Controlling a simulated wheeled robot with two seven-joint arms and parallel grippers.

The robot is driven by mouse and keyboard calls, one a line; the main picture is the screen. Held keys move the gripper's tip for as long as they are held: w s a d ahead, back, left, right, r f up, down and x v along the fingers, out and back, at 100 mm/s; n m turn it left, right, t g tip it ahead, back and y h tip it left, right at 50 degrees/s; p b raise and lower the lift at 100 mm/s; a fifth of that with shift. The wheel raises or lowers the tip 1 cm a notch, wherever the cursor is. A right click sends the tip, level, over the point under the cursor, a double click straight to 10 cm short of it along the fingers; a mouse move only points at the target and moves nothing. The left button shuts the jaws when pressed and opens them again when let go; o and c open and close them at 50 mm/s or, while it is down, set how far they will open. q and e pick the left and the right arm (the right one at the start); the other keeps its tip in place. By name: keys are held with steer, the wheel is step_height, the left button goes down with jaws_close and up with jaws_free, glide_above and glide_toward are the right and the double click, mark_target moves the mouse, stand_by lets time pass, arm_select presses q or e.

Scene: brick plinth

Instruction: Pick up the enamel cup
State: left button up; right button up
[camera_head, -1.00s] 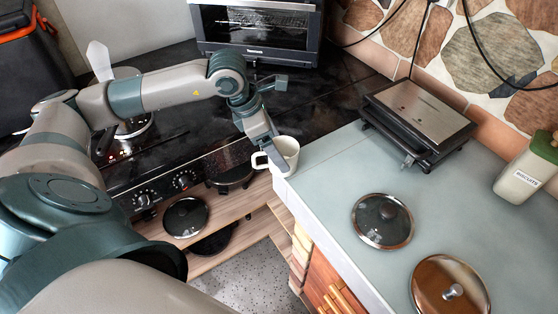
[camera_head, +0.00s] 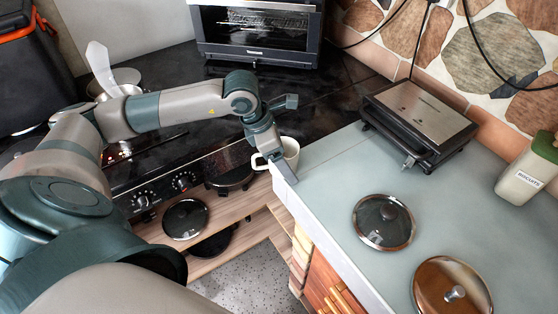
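The white enamel cup (camera_head: 291,148) is at the far left corner of the pale counter, with its handle (camera_head: 258,161) pointing left. My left gripper (camera_head: 283,172) reaches down at the cup's near side, overlapping it between handle and body. It hides part of the cup's wall and its base. Only one finger side shows clearly, so I cannot tell whether it is open or shut, or touching the cup. My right gripper is not in view.
The pale counter (camera_head: 335,205) holds two pot lids (camera_head: 383,222) (camera_head: 450,290), a closed grill (camera_head: 418,118) and a biscuits jar (camera_head: 528,168). A dark stove with knobs (camera_head: 183,181) and an oven (camera_head: 258,35) lie left and behind. The counter between cup and lids is clear.

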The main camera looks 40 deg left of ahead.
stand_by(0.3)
arm_select(q)
steer(key=c, duration=1.3)
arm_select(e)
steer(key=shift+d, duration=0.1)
arm_select(q)
steer(key=shift+r, duration=0.15)
